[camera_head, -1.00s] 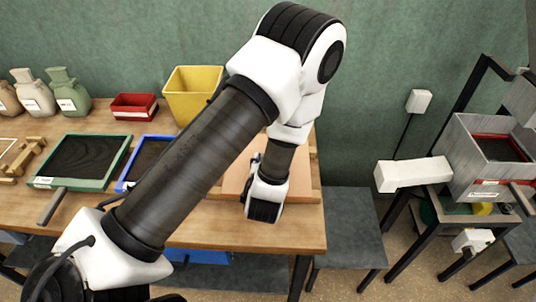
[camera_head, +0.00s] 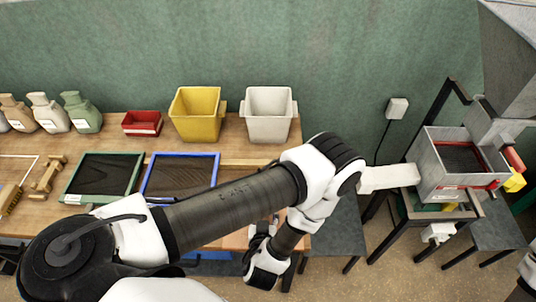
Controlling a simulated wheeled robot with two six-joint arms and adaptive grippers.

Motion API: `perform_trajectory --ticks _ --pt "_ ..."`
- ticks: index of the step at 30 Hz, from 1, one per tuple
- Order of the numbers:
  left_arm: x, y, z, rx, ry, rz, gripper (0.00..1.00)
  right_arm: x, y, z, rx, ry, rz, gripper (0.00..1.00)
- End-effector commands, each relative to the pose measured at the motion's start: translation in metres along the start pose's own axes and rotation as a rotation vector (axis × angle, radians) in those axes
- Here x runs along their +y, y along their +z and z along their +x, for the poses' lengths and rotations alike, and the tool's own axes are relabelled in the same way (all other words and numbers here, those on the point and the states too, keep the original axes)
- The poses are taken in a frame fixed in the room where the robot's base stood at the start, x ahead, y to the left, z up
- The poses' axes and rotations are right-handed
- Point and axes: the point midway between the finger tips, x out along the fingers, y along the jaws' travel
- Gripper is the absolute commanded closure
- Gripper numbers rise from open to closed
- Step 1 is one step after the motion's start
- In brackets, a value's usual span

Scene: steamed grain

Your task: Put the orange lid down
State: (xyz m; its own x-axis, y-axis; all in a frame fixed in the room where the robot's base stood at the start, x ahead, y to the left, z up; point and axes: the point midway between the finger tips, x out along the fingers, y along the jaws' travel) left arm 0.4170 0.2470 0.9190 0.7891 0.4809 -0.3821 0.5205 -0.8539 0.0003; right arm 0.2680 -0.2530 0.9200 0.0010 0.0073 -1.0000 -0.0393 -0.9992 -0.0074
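I cannot clearly make out the orange lid in the head view. A small orange-red piece (camera_head: 512,159) shows at the far right beside the grey machine, but I cannot tell whether it is the lid. My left arm crosses the picture from the left, and its wrist end with the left gripper (camera_head: 263,274) points down near the table's front right corner. Its fingers are hidden, so I cannot tell whether it is open or holds anything. The arm covers part of the table. My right gripper is not in view.
On the wooden table (camera_head: 215,148) stand a yellow bin (camera_head: 197,116), a white bin (camera_head: 268,116), a red box (camera_head: 142,123), a green-framed tray (camera_head: 102,176) and a blue-framed tray (camera_head: 180,175). The grey machine (camera_head: 432,170) stands to the right, beyond a floor gap.

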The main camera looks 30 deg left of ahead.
Motion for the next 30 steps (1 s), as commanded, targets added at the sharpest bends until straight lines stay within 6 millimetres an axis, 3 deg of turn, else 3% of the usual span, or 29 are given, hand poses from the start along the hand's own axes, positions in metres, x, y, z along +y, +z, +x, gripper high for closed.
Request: perform_trajectory --ticks 1,10,14,17,21,24,30 --pt "0.0 -0.002 -0.003 0.0 0.0 0.0 1.0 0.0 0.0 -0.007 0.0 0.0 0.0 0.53" --pt "0.0 0.002 -0.003 0.001 -0.001 0.0 1.0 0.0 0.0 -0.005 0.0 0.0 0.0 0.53" --pt "0.005 0.0 0.006 0.004 0.0 -0.002 1.0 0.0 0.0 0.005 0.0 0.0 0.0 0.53" --pt "0.015 -0.009 0.027 0.009 -0.007 -0.008 1.0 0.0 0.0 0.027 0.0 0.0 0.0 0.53" --pt "0.032 -0.032 0.066 0.012 0.006 -0.004 1.0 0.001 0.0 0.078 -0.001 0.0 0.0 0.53" --pt "0.047 -0.047 0.083 0.009 0.07 0.024 1.0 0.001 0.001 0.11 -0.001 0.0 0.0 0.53" --pt "0.075 -0.056 0.084 0.002 0.273 0.114 1.0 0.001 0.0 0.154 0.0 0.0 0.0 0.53"
